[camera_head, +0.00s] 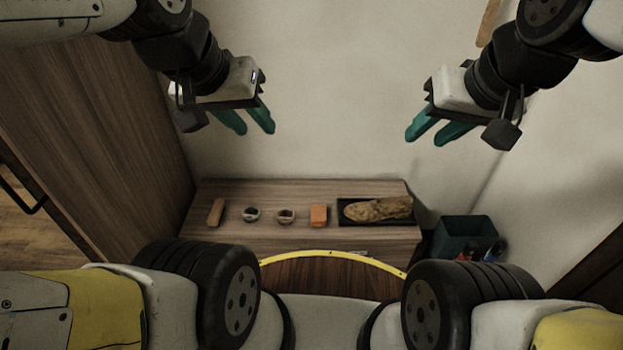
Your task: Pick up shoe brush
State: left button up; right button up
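A narrow tan wooden block, likely the shoe brush (216,212), lies at the left end of a low wooden table; its bristles cannot be made out. My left gripper (254,121) is open and empty, with its two teal fingers apart. It is raised above and clear of the table. My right gripper (434,132) is also open and empty, held high above the table's right side. Neither gripper touches anything.
The wooden table (300,235) also holds two small bowls (251,215) (285,216), an orange block (319,214) and a dark tray (346,218) with a brown lumpy object (378,209). A dark green bin (462,236) stands at right. A wooden cabinet (95,130) stands at left.

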aim_at(213, 220)
jog(key=i+j+u, duration=0.1)
jog(key=j, duration=0.3)
jog(key=i+j, duration=0.25)
jog(key=j, duration=0.15)
jog(key=i+j+u, duration=0.15)
jog(key=j, duration=0.25)
jog(key=i, duration=0.05)
